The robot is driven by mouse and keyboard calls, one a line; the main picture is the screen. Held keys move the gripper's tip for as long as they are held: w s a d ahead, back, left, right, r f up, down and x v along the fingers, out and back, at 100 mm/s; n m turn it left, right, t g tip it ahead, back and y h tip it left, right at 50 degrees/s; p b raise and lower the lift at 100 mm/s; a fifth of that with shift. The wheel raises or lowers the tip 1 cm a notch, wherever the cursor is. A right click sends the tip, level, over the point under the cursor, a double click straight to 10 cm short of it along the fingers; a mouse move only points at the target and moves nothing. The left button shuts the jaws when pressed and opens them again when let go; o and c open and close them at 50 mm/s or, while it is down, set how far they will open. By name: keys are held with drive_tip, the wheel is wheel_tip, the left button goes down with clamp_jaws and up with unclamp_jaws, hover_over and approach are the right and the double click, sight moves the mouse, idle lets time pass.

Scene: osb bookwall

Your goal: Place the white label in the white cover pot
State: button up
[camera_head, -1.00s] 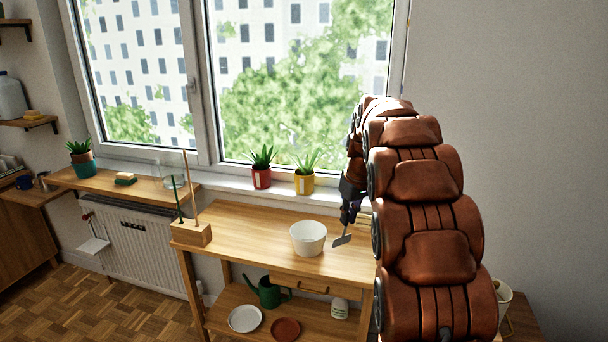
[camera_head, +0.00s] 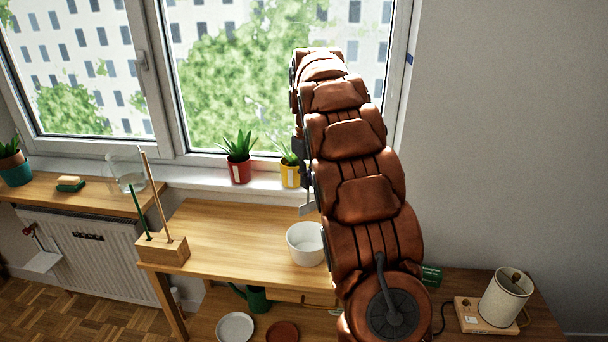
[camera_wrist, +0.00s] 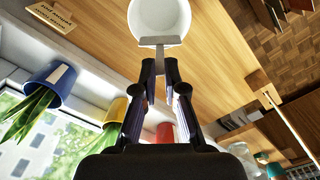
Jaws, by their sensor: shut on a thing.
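My gripper (camera_wrist: 160,68) is shut on the white label (camera_wrist: 157,41), holding it by its narrow stem, with the broad plate beyond the fingertips. The white cover pot (camera_wrist: 160,14) is just beyond the label in the wrist view, and the label's far edge overlaps its near rim in the picture. In the head view, the white cover pot (camera_head: 305,244) stands upright on the wooden bench, partly covered by my arm. The label (camera_head: 306,208) shows as a small pale piece above and behind the pot. My gripper is mostly hidden behind my arm there.
A red pot (camera_head: 238,172) and a yellow pot (camera_head: 290,177) with plants stand on the sill. A wooden block (camera_head: 163,250) with sticks is at the bench's left end. A lamp (camera_head: 505,293) stands at right. The bench (camera_head: 220,228) is clear left of the pot.

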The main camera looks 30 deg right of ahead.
sight(308, 209)
drive_tip(key=shift+f+b, duration=1.65)
drive_tip(key=shift+f, duration=3.65)
drive_tip(key=o, duration=0.7)
drive_tip(key=shift+r, duration=0.15)
drive_tip(key=shift+r+p, duration=1)
drive_tip(key=shift+r, duration=2.35)
drive_tip(key=shift+s, duration=0.1)
